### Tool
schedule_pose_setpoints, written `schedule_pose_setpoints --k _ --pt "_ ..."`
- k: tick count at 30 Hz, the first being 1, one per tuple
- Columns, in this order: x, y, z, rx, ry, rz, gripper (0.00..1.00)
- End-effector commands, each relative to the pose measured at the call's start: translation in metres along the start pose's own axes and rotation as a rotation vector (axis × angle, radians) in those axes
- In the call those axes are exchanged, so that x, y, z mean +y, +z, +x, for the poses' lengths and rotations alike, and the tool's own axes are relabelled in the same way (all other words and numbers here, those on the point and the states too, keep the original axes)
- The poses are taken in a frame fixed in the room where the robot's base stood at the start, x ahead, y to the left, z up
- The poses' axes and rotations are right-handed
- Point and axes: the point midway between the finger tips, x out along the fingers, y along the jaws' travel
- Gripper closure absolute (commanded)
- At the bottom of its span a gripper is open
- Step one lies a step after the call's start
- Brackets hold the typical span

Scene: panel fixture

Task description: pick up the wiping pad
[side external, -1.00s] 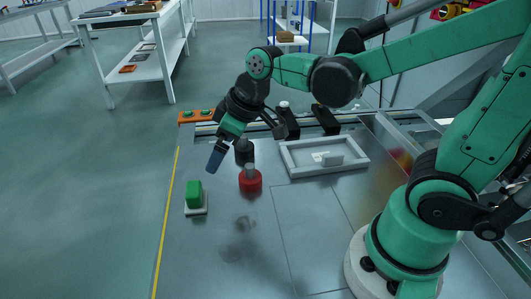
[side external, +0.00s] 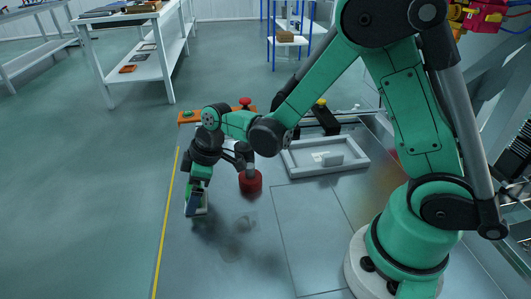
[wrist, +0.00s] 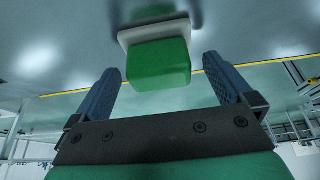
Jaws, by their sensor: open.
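The wiping pad (side external: 203,211) is on the metal table near the yellow line, mostly hidden by my gripper in the side view. In the wrist view the wiping pad (wrist: 158,64) shows as a green block on a flat white base. My gripper (side external: 194,203) is low over it, pointing down. In the wrist view my gripper (wrist: 160,68) is open, with one blue finger on each side of the green block. A gap shows between the block and each finger.
A red cylinder (side external: 251,184) stands just right of my gripper. A grey tray (side external: 325,168) with small pale pieces lies farther right. An orange panel with a red button (side external: 245,102) is behind. The table in front is clear.

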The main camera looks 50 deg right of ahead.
Motion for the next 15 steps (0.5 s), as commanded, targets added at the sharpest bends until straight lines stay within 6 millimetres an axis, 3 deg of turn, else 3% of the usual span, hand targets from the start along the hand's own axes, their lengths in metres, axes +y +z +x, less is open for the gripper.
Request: schedule_pose_setpoints --k 10,11,15 --pt "-0.0003 0.0001 0.0047 0.0 0.0 0.001 0.0" --pt "-0.0003 0.0001 0.0047 0.0 0.0 0.001 0.06" --pt "-0.0002 0.0001 0.0046 0.0 0.0 0.001 0.45"
